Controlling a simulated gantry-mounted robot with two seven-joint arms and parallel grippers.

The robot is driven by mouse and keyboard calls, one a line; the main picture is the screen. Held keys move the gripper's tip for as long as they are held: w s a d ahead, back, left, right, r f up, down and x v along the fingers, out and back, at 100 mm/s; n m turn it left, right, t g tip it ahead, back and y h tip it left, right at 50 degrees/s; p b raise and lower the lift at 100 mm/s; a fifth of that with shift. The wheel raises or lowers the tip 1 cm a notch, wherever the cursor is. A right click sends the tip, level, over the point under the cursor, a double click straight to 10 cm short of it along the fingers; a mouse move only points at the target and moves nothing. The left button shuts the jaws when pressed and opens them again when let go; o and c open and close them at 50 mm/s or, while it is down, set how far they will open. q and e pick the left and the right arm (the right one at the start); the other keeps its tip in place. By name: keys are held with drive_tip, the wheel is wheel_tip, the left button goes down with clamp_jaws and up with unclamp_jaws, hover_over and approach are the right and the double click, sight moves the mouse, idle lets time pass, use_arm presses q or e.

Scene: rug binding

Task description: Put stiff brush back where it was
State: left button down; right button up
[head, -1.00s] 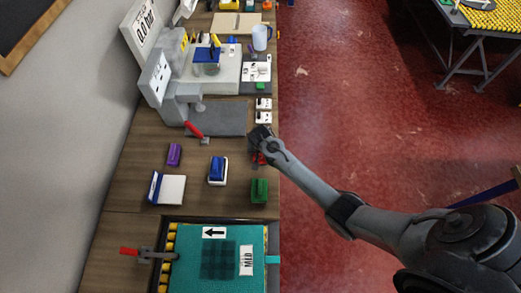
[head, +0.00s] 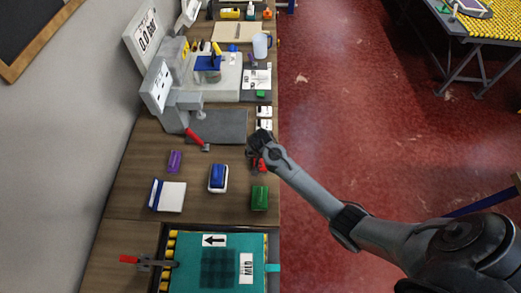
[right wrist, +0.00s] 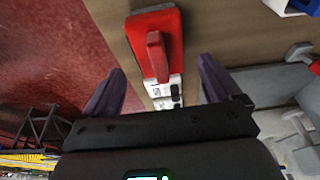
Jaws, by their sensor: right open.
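A red block with a raised red grip (right wrist: 157,55) lies on the table's right edge, ahead of and between the fingers in the right wrist view. In the head view it is mostly hidden behind my right gripper (head: 258,152), with a little red (head: 256,165) showing. My right gripper (right wrist: 160,92) is open and empty. A blue-topped block on a white base (head: 218,178), a green block (head: 260,198) and a purple block (head: 174,161) stand nearby. I cannot tell for sure which is the stiff brush. My left gripper is not in view.
A teal mat (head: 190,262) with a toggle clamp (head: 150,263) lies in front. A grey press machine (head: 172,102) stands at the back left. White switch-like pieces (head: 264,118) line the right edge. Wooden table (head: 135,190) is bare between the small blocks.

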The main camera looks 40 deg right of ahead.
drive_tip(key=v, duration=0.7)
drive_tip(key=shift+r, duration=0.2)
drive_tip(key=shift+s+r, duration=0.1)
drive_tip(key=s+a+r+n, duration=0.2)
drive_tip(key=s+a+n, duration=0.1)
drive_tip(key=s, duration=0.5)
drive_tip(key=s+a+r+n+y, duration=0.1)
drive_tip(key=s+a+n, duration=0.2)
drive_tip(key=s, duration=0.5)
drive_tip(key=s+a+r+n+t+y, duration=0.1)
drive_tip(key=s+a+n, duration=0.3)
drive_tip(key=s, duration=0.4)
drive_tip(key=shift+v, duration=0.8)
drive_tip(key=shift+a+r, duration=0.1)
